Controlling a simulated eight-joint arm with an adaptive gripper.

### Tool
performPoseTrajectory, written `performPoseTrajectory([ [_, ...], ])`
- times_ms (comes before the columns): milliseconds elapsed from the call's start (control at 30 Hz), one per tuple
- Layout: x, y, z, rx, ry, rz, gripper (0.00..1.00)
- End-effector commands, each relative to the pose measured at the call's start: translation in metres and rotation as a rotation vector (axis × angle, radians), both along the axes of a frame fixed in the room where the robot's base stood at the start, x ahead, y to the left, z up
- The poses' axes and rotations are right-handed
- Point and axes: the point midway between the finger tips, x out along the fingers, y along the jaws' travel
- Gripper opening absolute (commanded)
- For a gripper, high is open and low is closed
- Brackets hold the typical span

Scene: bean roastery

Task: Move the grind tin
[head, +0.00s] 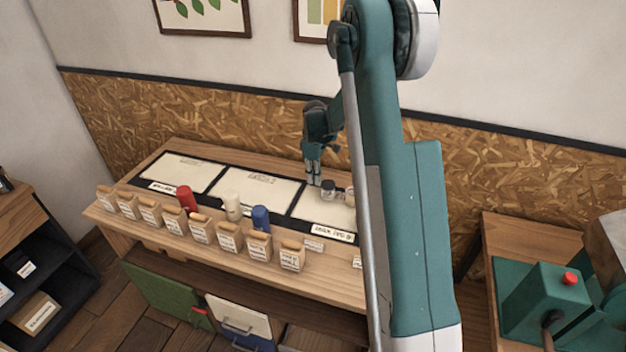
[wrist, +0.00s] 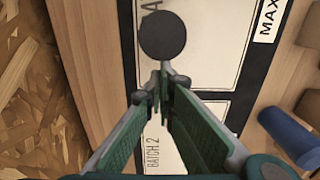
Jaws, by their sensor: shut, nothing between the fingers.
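No label I can read marks which container is the grind tin. A small jar with a dark round lid (head: 328,188) stands on the right-hand white panel of the bench, and its lid shows in the wrist view (wrist: 162,36) just beyond my fingertips. A red cylinder (head: 185,198), a cream cylinder (head: 233,206) and a blue cylinder (head: 261,218) stand along the front of the panels. The blue one also shows in the wrist view (wrist: 288,135). My gripper (head: 314,181) points down beside the dark-lidded jar, shut and empty. It also shows in the wrist view (wrist: 160,85).
White panels (head: 183,172) with black borders and printed labels cover the wooden bench. Several labelled bean bags (head: 230,237) line its front edge. A chipboard wall (head: 200,115) rises behind. A green machine (head: 545,295) stands right.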

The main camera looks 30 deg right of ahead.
Motion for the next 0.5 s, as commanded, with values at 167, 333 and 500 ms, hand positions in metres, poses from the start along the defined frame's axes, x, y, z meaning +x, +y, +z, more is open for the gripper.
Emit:
performPoseTrajectory([
  [167, 0.002, 0.002, 0.0, 0.0, 0.0, 0.0, 0.0],
  [333, 0.008, 0.008, -0.001, 0.0, 0.0, 0.001, 0.0],
  [500, 0.022, 0.022, -0.001, 0.0, 0.0, 0.001, 0.0],
])
